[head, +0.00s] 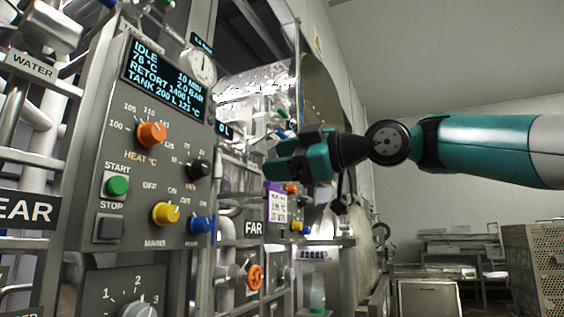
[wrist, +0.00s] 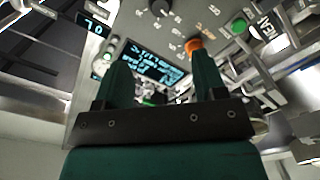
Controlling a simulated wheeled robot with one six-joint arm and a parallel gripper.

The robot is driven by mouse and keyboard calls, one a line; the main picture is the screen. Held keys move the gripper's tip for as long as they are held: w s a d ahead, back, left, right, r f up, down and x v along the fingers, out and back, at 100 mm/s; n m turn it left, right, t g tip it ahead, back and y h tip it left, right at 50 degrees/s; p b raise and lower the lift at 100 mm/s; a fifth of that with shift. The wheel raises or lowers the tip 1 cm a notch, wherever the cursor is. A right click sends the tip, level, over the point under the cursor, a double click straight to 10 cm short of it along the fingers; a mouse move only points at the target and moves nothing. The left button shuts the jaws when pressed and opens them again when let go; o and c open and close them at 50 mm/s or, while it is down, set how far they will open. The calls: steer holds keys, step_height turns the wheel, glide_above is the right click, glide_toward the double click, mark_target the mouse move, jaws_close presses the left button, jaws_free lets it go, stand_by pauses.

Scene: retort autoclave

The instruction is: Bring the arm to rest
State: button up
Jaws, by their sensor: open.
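My gripper (head: 272,170) is teal and stands out in front of the retort control panel (head: 88,165), to the right of its knobs in the head view. In the wrist view my gripper (wrist: 160,75) has its two fingers spread apart, with nothing between them but the panel's display (wrist: 150,65) behind. The display reads IDLE in the head view (head: 163,78). The orange heat knob (head: 151,135) and the green start button (head: 117,186) are clear of the fingers. I see no contact between my gripper and the panel.
A yellow knob (head: 166,214) and a blue knob (head: 201,224) sit low on the panel. An orange valve wheel (head: 254,277) and pipes lie below my gripper. A perforated crate (head: 535,262) stands at the right. The space above my arm is open.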

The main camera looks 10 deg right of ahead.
steer(key=shift+f, duration=0.1)
stand_by(0.4)
steer(key=s+a+f+m+g+h, duration=0.1)
steer(key=s+f+m+g+h, duration=0.2)
steer(key=f, duration=0.8)
steer(key=s+a+f+m+g+h, duration=0.1)
steer(key=s+f+m+h, duration=0.2)
steer(key=f, duration=0.7)
steer(key=s+d+f+m+g+h, duration=0.2)
steer(key=s+d+f+m+g, duration=0.1)
steer(key=s+f, duration=0.7)
steer(key=s+d+f+m+g+h, duration=0.2)
steer(key=s+f+m+g, duration=0.15)
steer(key=s+f, duration=0.7)
step_height(320, 180, up, 12)
steer(key=p, duration=1.3)
steer(key=shift+w+d+p, duration=0.25)
steer(key=shift+w+p, duration=0.1)
steer(key=shift+w, duration=0.1)
steer(key=shift+g, duration=0.25)
